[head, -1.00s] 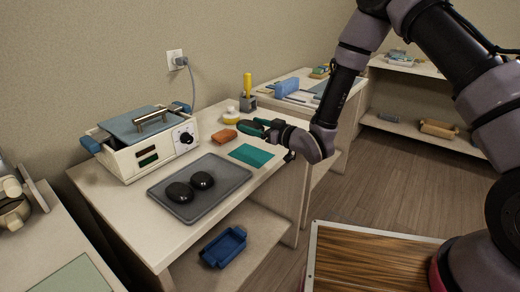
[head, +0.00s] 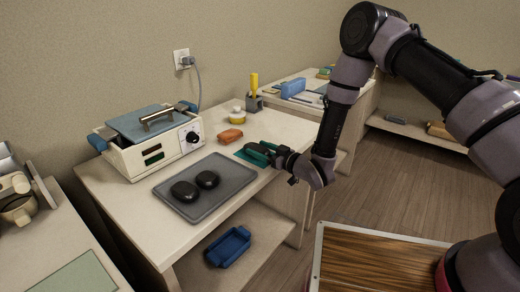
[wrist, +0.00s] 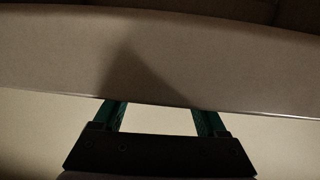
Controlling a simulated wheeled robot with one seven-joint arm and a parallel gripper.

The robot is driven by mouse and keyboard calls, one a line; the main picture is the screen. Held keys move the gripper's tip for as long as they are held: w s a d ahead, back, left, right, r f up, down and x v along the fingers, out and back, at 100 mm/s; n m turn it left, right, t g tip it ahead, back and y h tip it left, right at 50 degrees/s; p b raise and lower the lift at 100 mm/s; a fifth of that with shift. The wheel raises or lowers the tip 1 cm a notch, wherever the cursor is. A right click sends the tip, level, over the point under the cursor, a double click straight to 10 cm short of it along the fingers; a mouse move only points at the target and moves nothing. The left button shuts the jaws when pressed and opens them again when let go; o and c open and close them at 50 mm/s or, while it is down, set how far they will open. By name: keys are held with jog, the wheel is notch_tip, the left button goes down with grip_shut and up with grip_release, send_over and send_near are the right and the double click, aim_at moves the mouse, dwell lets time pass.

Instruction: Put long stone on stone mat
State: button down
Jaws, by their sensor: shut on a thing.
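My gripper (head: 262,152), with green fingers, is low over the teal patch on the table. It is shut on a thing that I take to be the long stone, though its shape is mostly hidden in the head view. In the wrist view, a broad greyish-brown band (wrist: 60,60) crosses above the fingers and covers their tips; I cannot tell whether it is the stone. The dark grey stone mat (head: 222,201) lies to the left of my gripper, apart from it. Two black rounded stones (head: 185,191) (head: 207,179) lie on it.
A cream wax warmer (head: 155,146) stands behind the mat at the left. An orange block (head: 230,135), a small white-and-yellow jar (head: 237,116) and a yellow-handled holder (head: 254,103) are behind my gripper. A blue tray (head: 228,247) is on the lower shelf.

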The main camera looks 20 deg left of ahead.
grip_release()
jog(key=v, duration=1.2)
